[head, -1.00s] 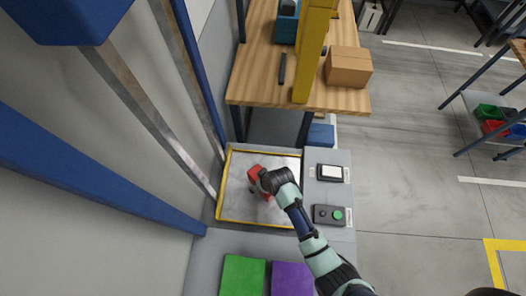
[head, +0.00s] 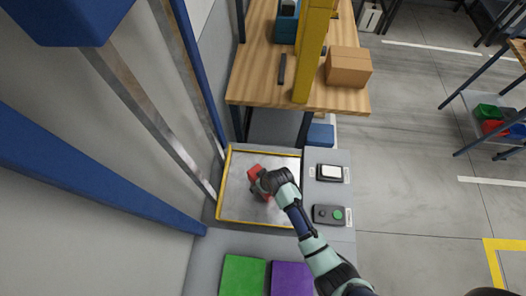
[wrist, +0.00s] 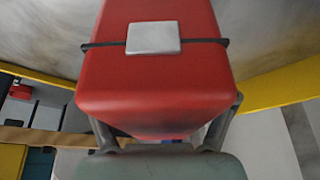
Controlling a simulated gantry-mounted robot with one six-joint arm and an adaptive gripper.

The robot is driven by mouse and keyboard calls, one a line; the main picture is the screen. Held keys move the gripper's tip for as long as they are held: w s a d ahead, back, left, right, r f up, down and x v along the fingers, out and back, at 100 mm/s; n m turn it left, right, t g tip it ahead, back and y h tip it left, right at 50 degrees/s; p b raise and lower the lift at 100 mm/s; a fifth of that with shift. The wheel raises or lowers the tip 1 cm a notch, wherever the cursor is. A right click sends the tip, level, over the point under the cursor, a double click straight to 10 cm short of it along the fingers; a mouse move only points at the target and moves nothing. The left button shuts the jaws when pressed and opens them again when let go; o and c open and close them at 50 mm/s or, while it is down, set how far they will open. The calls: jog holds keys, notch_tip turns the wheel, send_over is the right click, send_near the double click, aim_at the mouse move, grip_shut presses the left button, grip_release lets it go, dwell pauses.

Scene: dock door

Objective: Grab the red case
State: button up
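The red case (head: 254,173) is over the metal tray with the yellow rim (head: 235,205) in the head view, partly hidden by my gripper (head: 260,184). In the wrist view, the red case (wrist: 155,85) fills the middle, with a grey plate and a dark strap across it. My gripper's fingers lie along both sides of the case near its lower end and look closed against it. The fingertips are partly hidden. I cannot tell whether the case touches the tray.
Green (head: 243,274) and purple (head: 291,278) squares lie in front. A wooden table with a cardboard box (head: 348,67) stands behind. Blue-railed posts are at left.

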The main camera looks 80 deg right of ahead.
jog(key=shift+a+f, duration=0.1)
jog(key=shift+f, duration=0.1)
jog(key=c, duration=0.5)
jog(key=shift+r, duration=0.2)
jog(key=shift+c, duration=0.5)
notch_tip(320, 180, up, 20)
jog(key=p, duration=0.4)
jog(key=shift+r, duration=0.2)
grip_shut()
